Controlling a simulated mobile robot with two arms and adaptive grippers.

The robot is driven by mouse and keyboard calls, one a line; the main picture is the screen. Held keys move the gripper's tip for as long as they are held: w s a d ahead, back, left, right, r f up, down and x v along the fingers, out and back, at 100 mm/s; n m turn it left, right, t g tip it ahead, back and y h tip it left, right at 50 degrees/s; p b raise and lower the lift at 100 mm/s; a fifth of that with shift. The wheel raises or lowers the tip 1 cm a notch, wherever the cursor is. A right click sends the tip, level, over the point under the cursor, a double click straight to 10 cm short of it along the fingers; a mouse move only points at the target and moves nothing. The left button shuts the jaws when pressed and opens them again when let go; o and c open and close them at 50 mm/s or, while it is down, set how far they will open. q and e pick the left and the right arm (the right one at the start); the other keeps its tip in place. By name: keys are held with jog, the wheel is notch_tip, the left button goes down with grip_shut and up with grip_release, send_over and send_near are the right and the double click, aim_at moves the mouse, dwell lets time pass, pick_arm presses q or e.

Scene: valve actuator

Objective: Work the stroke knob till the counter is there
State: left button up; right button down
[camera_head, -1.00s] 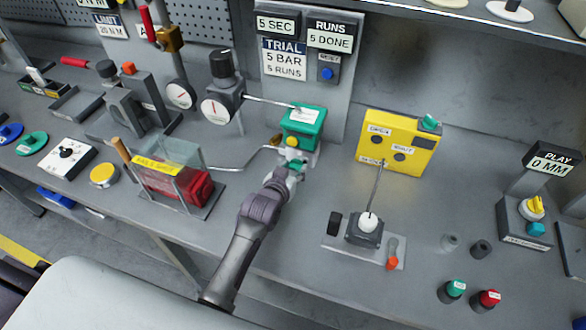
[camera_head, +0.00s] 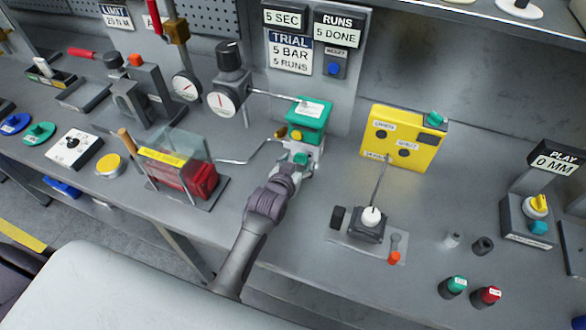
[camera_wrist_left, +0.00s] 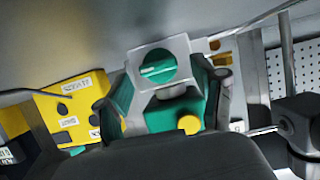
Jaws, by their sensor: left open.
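A green valve actuator (camera_head: 308,113) stands on the bench, with a yellow button (camera_head: 296,135) on its side. A small teal knob (camera_head: 301,158) sits low on its front. In the left wrist view the teal knob (camera_wrist_left: 152,68), with a pale line across it, is on a grey square plate. My left gripper (camera_head: 299,168) is open at this knob, with its fingers on either side; whether they touch it I cannot tell. The counter (camera_head: 338,34) reads RUNS 5 DONE. The trial card (camera_head: 289,53) reads 5 BAR, 5 RUNS. My right gripper is not in view.
A yellow box (camera_head: 408,137) stands right of the actuator, behind a white-topped lever (camera_head: 371,216). A gauge (camera_head: 222,100) and a clear-lidded red box (camera_head: 200,179) are left. A display (camera_head: 553,160) reads PLAY 0 MM. Bench space between actuator and lever is clear.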

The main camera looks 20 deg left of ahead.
pick_arm(q)
jog(key=v, duration=1.1)
jog(key=shift+s+r, duration=0.15)
jog(key=shift+s, duration=0.1)
